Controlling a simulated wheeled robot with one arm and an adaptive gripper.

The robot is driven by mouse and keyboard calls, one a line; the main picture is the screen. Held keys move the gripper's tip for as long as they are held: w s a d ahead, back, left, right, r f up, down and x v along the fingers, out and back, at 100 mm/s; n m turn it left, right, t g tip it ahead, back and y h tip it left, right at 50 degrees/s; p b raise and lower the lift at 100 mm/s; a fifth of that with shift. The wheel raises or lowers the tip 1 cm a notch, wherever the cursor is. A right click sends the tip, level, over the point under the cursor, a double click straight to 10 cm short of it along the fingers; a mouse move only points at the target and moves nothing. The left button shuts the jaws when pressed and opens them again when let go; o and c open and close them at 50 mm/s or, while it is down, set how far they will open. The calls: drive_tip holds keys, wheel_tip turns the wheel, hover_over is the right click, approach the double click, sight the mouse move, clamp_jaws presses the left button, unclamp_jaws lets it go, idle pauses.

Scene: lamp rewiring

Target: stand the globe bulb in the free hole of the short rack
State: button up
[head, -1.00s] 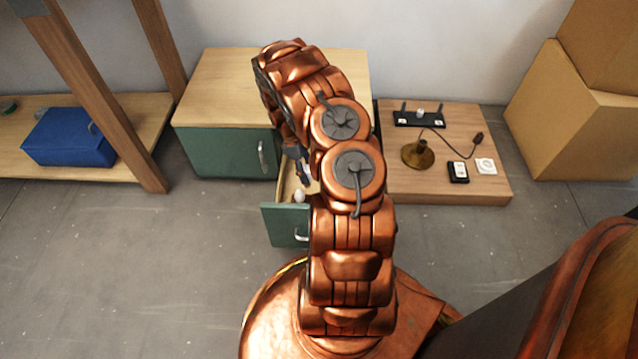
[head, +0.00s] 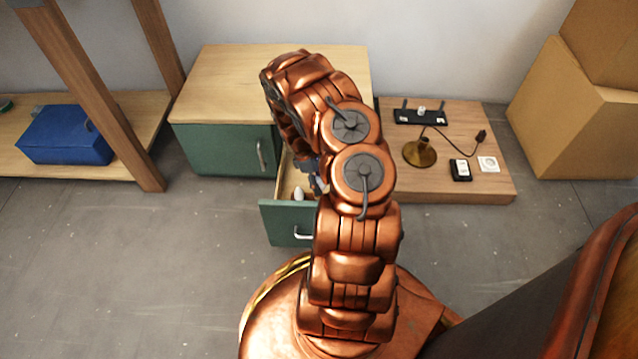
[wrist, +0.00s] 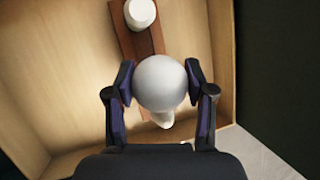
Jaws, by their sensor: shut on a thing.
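My gripper (wrist: 160,90) is shut on the globe bulb (wrist: 165,78), a round white bulb, in the wrist view. A small pale part shows below the ball; I cannot tell if it is the bulb's own neck. A narrow red-brown wooden rack (wrist: 124,40) lies in the drawer beneath it, with another white bulb (wrist: 140,13) standing at its far end. The held bulb covers part of the rack, so the free hole is hidden. In the head view my gripper (head: 316,185) is over the open drawer, mostly behind my arm, beside a white bulb (head: 298,193).
The open drawer (head: 285,222) belongs to a green cabinet (head: 225,150) with a wooden top. Its wooden walls (wrist: 220,60) stand close around my gripper. To the right, a low board (head: 450,190) bears a brass lamp base (head: 420,153) and a black holder (head: 408,117).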

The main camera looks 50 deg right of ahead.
drive_tip(key=shift+f+b, duration=0.75)
drive_tip(key=shift+f, duration=1.35)
drive_tip(key=shift+f, duration=0.2)
drive_tip(key=o, duration=1.2)
drive_tip(key=shift+c, duration=0.2)
drive_tip(key=v, duration=1.2)
